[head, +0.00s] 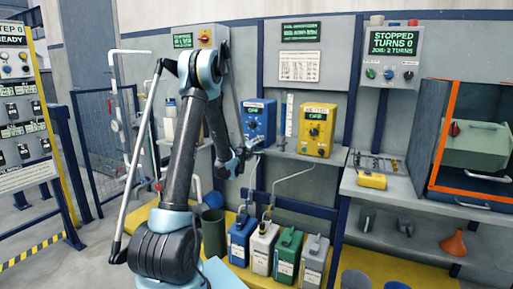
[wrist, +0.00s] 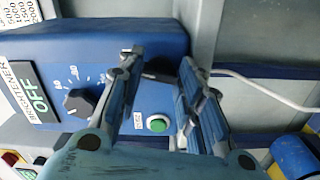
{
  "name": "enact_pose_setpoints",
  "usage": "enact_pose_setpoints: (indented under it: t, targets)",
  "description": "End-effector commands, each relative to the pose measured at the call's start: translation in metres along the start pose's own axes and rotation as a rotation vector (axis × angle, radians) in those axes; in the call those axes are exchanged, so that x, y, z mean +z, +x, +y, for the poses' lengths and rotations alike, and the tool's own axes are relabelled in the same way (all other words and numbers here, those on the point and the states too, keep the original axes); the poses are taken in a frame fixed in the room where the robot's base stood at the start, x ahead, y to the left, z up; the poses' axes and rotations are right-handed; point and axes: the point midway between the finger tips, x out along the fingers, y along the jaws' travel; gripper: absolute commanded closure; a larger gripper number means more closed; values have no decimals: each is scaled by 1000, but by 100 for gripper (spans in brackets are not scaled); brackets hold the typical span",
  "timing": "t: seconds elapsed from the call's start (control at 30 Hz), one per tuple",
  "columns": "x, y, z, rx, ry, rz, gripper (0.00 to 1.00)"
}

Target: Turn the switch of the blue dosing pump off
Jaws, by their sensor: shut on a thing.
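The blue dosing pump (head: 266,124) stands on the grey shelf at the middle of the head view. It fills the upper left of the wrist view (wrist: 110,45), with a label reading BRIGHTENER and a green display (wrist: 38,103) reading OFF. Its face has a black dial knob (wrist: 80,102) and a green button (wrist: 157,124). My gripper (head: 247,152) is at the pump's lower front. In the wrist view its fingertips (wrist: 160,62) are at the pump face, either side of a small dark part, seemingly the switch (wrist: 162,77), mostly hidden between them.
A yellow pump (head: 317,128) stands right of the blue one on the same shelf. Several coloured jugs (head: 262,245) stand below, with a thin pipe (head: 292,177) above them. A white cable (wrist: 265,88) runs right from the pump. A control box (head: 392,58) is on the right wall.

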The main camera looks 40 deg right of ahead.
Motion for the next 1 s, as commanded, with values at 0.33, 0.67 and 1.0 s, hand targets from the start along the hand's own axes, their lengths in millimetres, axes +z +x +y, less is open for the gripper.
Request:
enact_pose_setpoints:
  t: [0.33,0.67,1.0]
  targets:
    - [-1,-2,-1,-1,-324,4,91]
    - [-1,-2,0,0,-606,3,91]
    - [-1,-2,0,0,-782,3,91]
